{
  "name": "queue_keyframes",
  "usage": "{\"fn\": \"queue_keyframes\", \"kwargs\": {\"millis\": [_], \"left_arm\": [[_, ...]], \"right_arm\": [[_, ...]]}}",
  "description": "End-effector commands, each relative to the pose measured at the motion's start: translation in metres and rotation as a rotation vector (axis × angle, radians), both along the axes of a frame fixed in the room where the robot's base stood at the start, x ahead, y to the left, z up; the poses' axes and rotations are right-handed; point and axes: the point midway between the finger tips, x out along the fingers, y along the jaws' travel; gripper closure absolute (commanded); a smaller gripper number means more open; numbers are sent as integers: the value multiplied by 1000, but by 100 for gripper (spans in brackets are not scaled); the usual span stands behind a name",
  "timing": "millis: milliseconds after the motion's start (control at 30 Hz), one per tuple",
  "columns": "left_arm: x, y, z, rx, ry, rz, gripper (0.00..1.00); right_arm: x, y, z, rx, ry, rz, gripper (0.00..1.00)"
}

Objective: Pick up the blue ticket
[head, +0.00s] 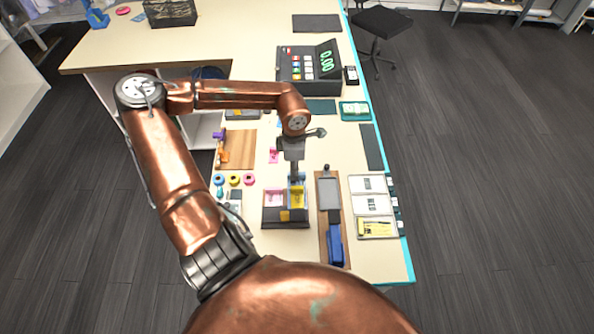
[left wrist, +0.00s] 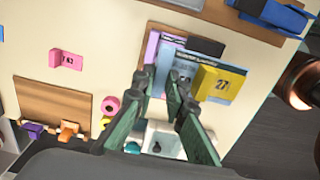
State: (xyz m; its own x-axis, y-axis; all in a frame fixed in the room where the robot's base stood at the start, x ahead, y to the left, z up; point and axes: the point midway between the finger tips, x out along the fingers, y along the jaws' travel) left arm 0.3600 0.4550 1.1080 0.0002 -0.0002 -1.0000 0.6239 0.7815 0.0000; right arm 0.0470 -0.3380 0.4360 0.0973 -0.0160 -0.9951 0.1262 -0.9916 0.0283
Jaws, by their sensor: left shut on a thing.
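The blue ticket (left wrist: 181,68) is in the left wrist view, between the fingertips of my left gripper (left wrist: 162,84), which is shut on it. In the head view the left gripper (head: 295,179) points down over a dark ticket box (head: 285,224), and a bit of blue shows at its tips. The ticket stands at the box, between a pink ticket (head: 274,197) and a yellow ticket (head: 297,197). The fingers hide part of the blue ticket, and I cannot tell whether it is clear of its slot. My right gripper is not in view.
Trays with cards (head: 373,205) lie further right. Tape rolls (head: 234,180) and a brown mat (head: 240,148) are left. A cash register (head: 308,68) stands behind.

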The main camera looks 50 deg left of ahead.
Motion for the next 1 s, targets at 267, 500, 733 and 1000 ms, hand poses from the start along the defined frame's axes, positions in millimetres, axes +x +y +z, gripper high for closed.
{"fn": "queue_keyframes", "kwargs": {"millis": [267, 500, 733, 1000], "left_arm": [[0, 0, 18, 0, 0, -1, 100], [0, 0, 32, 0, 0, -1, 100], [0, 0, 44, 1, -1, -1, 100], [0, 0, 44, 0, 0, -1, 100]], "right_arm": [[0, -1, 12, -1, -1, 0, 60], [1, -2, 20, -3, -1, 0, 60], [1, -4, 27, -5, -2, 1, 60], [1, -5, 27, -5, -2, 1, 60]]}}
